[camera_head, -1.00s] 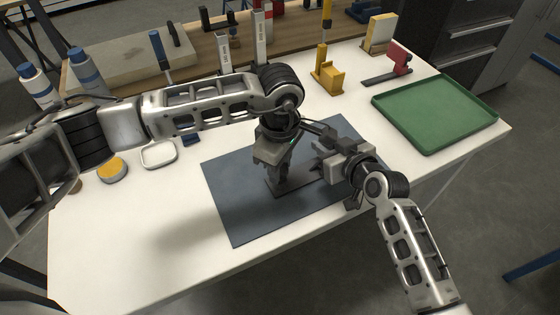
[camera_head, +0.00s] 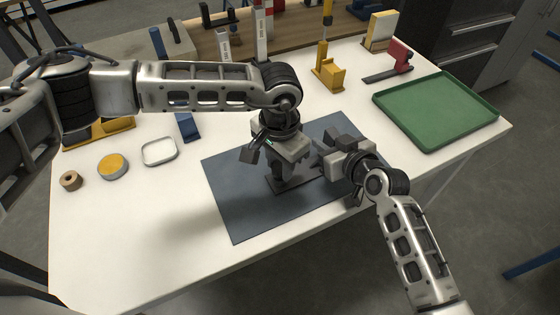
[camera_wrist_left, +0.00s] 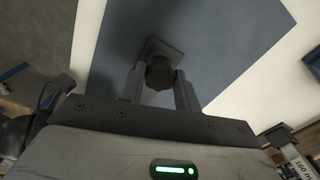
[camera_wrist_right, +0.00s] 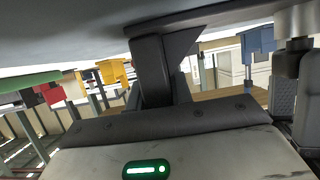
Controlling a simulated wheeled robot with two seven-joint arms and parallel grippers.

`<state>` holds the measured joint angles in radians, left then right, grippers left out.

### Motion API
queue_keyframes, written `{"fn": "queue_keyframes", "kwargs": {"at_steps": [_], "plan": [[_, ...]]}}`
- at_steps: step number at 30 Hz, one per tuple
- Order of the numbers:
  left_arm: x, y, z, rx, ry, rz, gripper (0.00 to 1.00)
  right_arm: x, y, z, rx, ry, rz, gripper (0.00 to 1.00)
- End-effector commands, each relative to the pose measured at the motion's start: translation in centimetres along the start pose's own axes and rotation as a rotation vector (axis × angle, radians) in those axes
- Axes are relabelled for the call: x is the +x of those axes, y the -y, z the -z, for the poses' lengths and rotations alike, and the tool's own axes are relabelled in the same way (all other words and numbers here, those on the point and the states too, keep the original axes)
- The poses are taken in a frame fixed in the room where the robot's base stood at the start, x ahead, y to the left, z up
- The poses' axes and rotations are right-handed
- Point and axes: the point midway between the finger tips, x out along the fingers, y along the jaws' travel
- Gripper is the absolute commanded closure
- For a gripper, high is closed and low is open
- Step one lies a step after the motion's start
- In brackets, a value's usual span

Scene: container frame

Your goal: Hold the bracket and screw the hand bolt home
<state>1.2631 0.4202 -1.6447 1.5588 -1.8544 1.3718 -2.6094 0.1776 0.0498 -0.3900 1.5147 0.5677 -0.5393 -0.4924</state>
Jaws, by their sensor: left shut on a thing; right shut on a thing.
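The hand bolt's dark round knob (camera_wrist_left: 159,74) sits between the two fingers of my left gripper (camera_wrist_left: 160,88) in the left wrist view. My left gripper (camera_head: 279,172) points down over the mat and is shut on the knob. A dark bracket plate (camera_wrist_left: 152,47) shows beyond the knob; its base (camera_head: 291,185) lies on the mat under my left gripper. My right gripper (camera_head: 322,167) reaches in from the right and is shut on the bracket. The bolt's thread is hidden.
A blue-grey mat (camera_head: 235,215) covers the middle of the white table (camera_head: 150,240). A green tray (camera_head: 435,112), yellow holder (camera_head: 330,78) and red tool (camera_head: 398,60) stand at the back right. A white dish (camera_head: 159,152) and yellow-topped tin (camera_head: 113,166) stand left.

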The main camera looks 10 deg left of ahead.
Motion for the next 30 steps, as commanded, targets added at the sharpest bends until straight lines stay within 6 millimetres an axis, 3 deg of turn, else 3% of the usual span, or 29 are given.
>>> {"fn": "queue_keyframes", "kwargs": {"at_steps": [3, 6, 17, 18, 20, 30], "plan": [[-0.06, 0.03, 0.02, 0.23, 0.0, 0.001, 0.86, -0.01, -0.08, -0.05, -0.002, 0.001, -0.002, 1.0], [-0.04, 0.02, 0.02, 0.347, 0.0, 0.0, 0.86, -0.01, -0.08, -0.06, -0.002, 0.001, -0.002, 1.0], [-0.04, 0.02, 0.02, 0.398, 0.0, 0.0, 0.86, -0.01, -0.1, -0.06, -0.002, 0.001, -0.002, 1.0], [-0.04, 0.02, 0.02, 0.398, 0.0, 0.0, 0.6, -0.01, -0.1, -0.06, -0.002, 0.001, -0.002, 1.0], [-0.03, 0.02, 0.02, 0.398, 0.0, 0.0, 0.46, -0.01, -0.1, -0.07, -0.002, 0.002, -0.002, 1.0], [-0.33, 0.04, 0.05, 0.397, -0.001, 0.0, 0.46, -0.01, -0.08, -0.05, -0.001, 0.001, -0.002, 1.0]]}}
